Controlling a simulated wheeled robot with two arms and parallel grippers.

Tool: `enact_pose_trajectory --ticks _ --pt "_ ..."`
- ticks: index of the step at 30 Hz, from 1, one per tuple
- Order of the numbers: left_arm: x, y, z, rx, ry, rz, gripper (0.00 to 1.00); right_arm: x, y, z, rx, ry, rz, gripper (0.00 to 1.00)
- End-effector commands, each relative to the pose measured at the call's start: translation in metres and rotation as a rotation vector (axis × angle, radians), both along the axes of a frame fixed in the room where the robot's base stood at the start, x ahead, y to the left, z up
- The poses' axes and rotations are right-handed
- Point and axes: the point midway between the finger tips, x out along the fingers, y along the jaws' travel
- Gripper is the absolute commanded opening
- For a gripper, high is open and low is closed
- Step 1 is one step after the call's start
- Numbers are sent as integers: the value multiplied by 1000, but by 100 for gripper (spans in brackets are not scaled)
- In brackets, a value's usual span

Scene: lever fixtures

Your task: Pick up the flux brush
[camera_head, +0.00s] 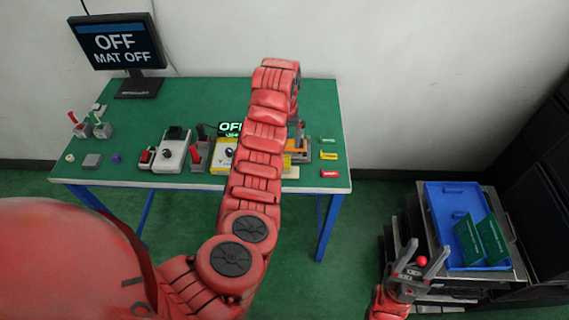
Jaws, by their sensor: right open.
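I cannot make out a flux brush for certain in the head view. My right gripper (421,256) is at the lower right, beside the dark cart with the blue tray. Its two grey fingers are spread apart, and I see nothing held between them. A small red ball (394,262) shows close to its left finger; whether they touch is unclear.
The blue tray (435,205) holds green boards (483,241). The green table (210,95) carries lever fixtures, a white box (172,152), a yellow box (222,157) and coloured blocks (329,156). A monitor (117,45) reads "OFF MAT OFF". Dark shelving stands at the right.

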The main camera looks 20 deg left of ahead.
Motion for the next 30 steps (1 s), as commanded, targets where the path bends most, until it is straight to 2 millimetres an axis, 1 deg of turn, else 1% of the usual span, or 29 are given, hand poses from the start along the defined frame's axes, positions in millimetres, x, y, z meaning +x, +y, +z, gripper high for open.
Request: enact_pose_trajectory --ticks 1,3,6,7,10,17,20,21,23,24,27,30 --pt "-1 1 -11 -2 -1 2 82 0 0 -3 0 0 0 50" --pt "-1 1 -26 -2 2 1 82 0 0 -10 0 0 0 50" --pt "-1 1 -40 -3 0 4 82 0 0 -15 0 0 0 50" --pt "0 0 -46 -3 0 2 82 0 0 -20 0 0 0 50" --pt "0 0 -54 -2 -2 2 82 0 0 -25 0 0 0 50" --pt "0 0 -62 -1 -3 2 82 0 0 -27 0 0 0 50" --pt "-1 -1 -74 -2 -3 1 82 0 0 -30 0 0 0 50" --pt "-2 -3 -74 -3 2 0 82 0 0 -18 0 0 0 50" --pt "-4 -3 -83 -2 7 1 82 0 0 -8 0 0 0 50" --pt "-3 -3 -91 -2 4 1 82 0 0 -9 0 -1 0 50" --pt "-2 -3 -103 -2 2 2 82 0 0 -6 0 0 0 50" --pt "-2 -2 -108 -1 0 1 82 0 0 -6 0 0 0 50"
